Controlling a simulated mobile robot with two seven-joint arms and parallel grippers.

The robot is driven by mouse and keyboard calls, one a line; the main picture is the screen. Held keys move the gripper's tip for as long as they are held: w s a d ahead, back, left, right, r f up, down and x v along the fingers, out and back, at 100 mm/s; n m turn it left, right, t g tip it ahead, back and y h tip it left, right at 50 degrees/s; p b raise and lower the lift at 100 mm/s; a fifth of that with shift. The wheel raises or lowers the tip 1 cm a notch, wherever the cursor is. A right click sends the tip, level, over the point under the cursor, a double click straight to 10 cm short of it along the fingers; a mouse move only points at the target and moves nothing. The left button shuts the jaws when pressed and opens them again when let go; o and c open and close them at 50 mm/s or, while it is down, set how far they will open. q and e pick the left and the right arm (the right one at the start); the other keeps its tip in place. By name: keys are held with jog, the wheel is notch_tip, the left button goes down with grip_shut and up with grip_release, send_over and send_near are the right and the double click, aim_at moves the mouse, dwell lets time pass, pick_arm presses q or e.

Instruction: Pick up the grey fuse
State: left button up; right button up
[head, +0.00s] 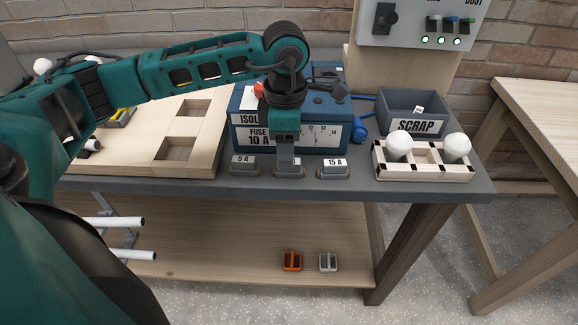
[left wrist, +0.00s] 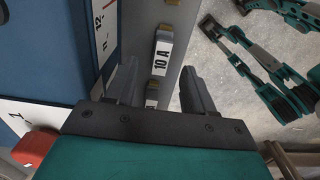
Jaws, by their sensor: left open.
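Three grey fuse-like blocks with white labels stand in a row along the front edge of the grey bench: 5 A (head: 244,165), 10 A (head: 288,167) and 15 A (head: 333,169). My left gripper (head: 287,154) points down over the 10 A block and hides part of it. In the left wrist view its two dark fingers (left wrist: 158,88) are spread. The 10 A block (left wrist: 161,57) shows in line with the gap between them. I cannot tell whether the fingers touch it. My right gripper is outside the head view; teal arm parts at the right of the left wrist view do not show its jaws clearly.
A blue isolator box (head: 335,137) stands close behind the blocks. To the right are a scrap bin (head: 412,126) and a wooden rack (head: 424,173) with white bulbs. A wooden board (head: 199,155) lies left. Small orange (head: 292,261) and grey (head: 328,262) containers sit on the lower shelf.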

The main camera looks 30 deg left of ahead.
pick_arm(q)
jog(key=f, duration=0.4)
jog(key=shift+w+d+f, duration=0.1)
jog(key=shift+d+f, duration=0.15)
jog(key=shift+f, duration=0.05)
jog(key=c, duration=0.8)
